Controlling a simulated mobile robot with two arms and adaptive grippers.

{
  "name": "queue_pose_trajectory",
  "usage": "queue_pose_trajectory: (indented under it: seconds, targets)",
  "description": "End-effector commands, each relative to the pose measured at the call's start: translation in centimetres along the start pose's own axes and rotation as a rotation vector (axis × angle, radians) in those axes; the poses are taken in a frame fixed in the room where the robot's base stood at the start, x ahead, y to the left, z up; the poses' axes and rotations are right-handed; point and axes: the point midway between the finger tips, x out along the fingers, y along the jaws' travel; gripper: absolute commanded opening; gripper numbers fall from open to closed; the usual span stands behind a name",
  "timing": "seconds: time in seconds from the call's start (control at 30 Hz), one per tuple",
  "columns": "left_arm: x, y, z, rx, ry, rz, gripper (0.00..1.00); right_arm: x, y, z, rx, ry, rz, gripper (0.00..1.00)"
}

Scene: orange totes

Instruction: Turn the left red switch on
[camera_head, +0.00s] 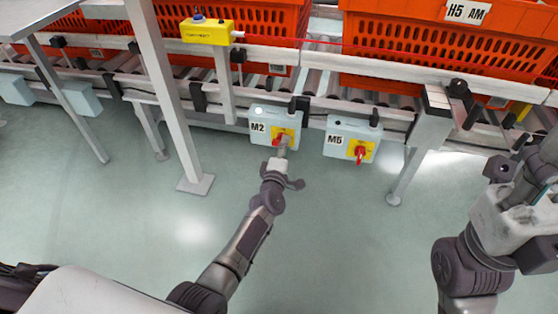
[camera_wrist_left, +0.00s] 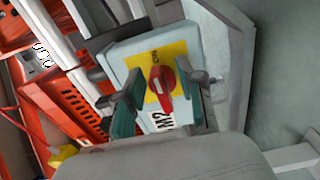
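The left red switch (camera_head: 280,138) sits on a yellow plate on the light blue box marked M2 (camera_head: 260,127). My left gripper (camera_head: 283,150) is right at it and partly hides it in the head view. In the left wrist view, the red knob (camera_wrist_left: 162,84) on its yellow plate is between the two green-padded fingers of the left gripper (camera_wrist_left: 162,108). The fingers stand apart on either side, with gaps to the knob visible. A second red switch (camera_head: 360,153) is on the box marked M5 (camera_head: 340,140). My right gripper (camera_head: 515,180) is at the right edge; its fingers are unclear.
Orange totes (camera_head: 440,45) stand on the roller conveyor above the boxes. A yellow button box (camera_head: 207,32) is on a post at upper left. Grey metal legs (camera_head: 170,95) stand left of the M2 box. The floor (camera_head: 330,230) in front is clear.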

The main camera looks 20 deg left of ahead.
Motion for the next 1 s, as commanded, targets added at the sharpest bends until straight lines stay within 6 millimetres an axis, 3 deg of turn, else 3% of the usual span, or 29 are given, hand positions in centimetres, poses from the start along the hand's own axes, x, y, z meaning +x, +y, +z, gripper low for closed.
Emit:
queue_pose_trajectory:
  seconds: [0.3, 0.5, 0.7, 1.0]
  targets:
    - [-6.5, -0.2, -0.3, -0.001, 0.006, -0.004, 0.38, 0.0, 0.0, 0.0, 0.001, 0.001, -0.001, 0.40]
    - [-9.8, -0.1, -0.5, 0.001, 0.008, -0.001, 0.38, 0.0, 0.0, 0.0, 0.001, 0.002, -0.001, 0.40]
    - [-11.1, -0.1, -0.5, 0.001, 0.009, -0.001, 0.38, 0.0, 0.0, 0.0, 0.001, 0.002, -0.001, 0.40]
    - [-11.2, -0.1, -0.5, 0.001, 0.009, 0.000, 0.38, 0.0, 0.0, -0.1, 0.001, 0.002, -0.001, 0.40]
